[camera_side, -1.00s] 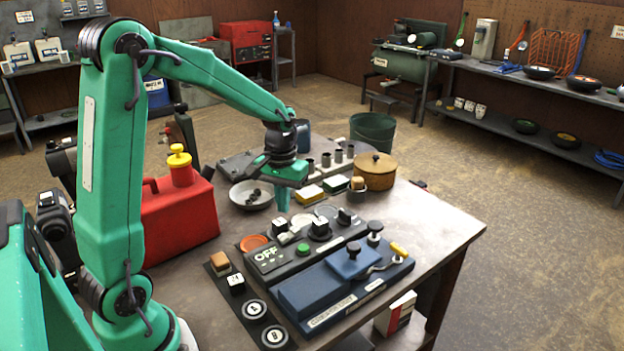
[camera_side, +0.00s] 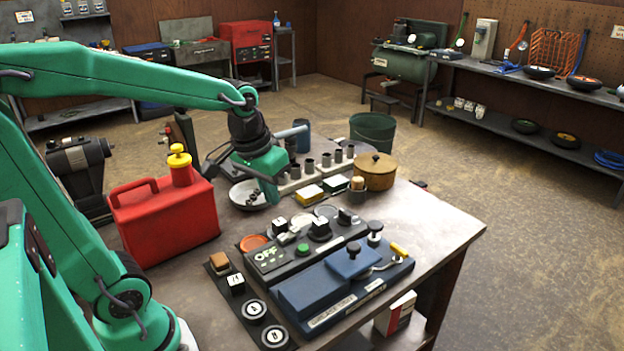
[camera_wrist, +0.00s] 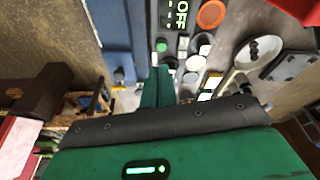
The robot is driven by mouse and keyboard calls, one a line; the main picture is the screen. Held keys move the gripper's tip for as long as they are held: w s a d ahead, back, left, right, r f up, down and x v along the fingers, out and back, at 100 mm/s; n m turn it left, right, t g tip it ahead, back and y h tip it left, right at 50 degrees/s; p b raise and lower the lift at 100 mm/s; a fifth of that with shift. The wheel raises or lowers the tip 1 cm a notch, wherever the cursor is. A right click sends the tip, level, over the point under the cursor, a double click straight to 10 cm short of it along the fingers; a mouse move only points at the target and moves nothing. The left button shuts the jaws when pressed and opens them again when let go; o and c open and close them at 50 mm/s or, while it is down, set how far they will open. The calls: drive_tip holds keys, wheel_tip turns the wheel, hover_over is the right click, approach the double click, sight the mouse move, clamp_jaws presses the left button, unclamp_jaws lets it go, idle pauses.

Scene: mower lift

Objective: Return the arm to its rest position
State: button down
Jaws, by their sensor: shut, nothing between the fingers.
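My gripper (camera_side: 272,190) is green and shut, with nothing in its fingers. In the side view it hangs fingers-down above the workbench, in front of the shallow grey bowl (camera_side: 240,196) and partly covering it. My fingers also show in the wrist view (camera_wrist: 158,85), pressed together and pointing toward the control panel. The panel (camera_side: 268,262) with the OFF display and green button lies in front of my gripper and apart from it. My upper arm leans back to the left side of the picture.
A red fuel can (camera_side: 165,220) with a yellow cap stands left of my gripper. A blue box (camera_side: 330,290) with a lever, a round wooden pot (camera_side: 374,172) and several dark cylinders (camera_side: 325,160) share the bench (camera_side: 440,225). The air above the bench's front is free.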

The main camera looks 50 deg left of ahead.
drive_tip(key=s+d+r+m+t, duration=0.2)
drive_tip(key=s+d, duration=0.2)
drive_tip(key=s, duration=0.4)
drive_tip(key=shift+d+r+m+t, duration=0.15)
drive_tip(key=shift+r+m+t, duration=0.15)
drive_tip(key=shift+m, duration=0.1)
idle(0.7)
